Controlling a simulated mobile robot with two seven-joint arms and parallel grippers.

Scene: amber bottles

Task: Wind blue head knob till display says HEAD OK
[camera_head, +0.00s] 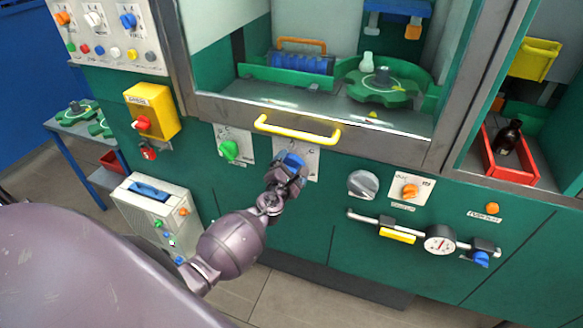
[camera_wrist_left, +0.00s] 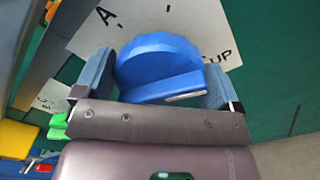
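The blue knob (camera_head: 291,160) sits on a white label plate on the green machine front, below the yellow handle. In the left wrist view the blue knob (camera_wrist_left: 160,68) fills the space between my fingers, with a small white mark at its lower right edge. My left gripper (camera_head: 286,172) is at this knob; in the wrist view its two blue-grey fingers (camera_wrist_left: 158,80) meet the knob's left and right sides. The plate's lettering is partly hidden, with "UP" legible at the right. I cannot make out a display reading HEAD OK. My right gripper is out of view.
A green knob (camera_head: 229,150) is close left of the blue one, and a grey dial (camera_head: 362,184) is to its right. The yellow handle (camera_head: 297,130) juts out above. A gauge (camera_head: 439,240) on a rail and a grey box (camera_head: 155,215) stand lower on either side.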

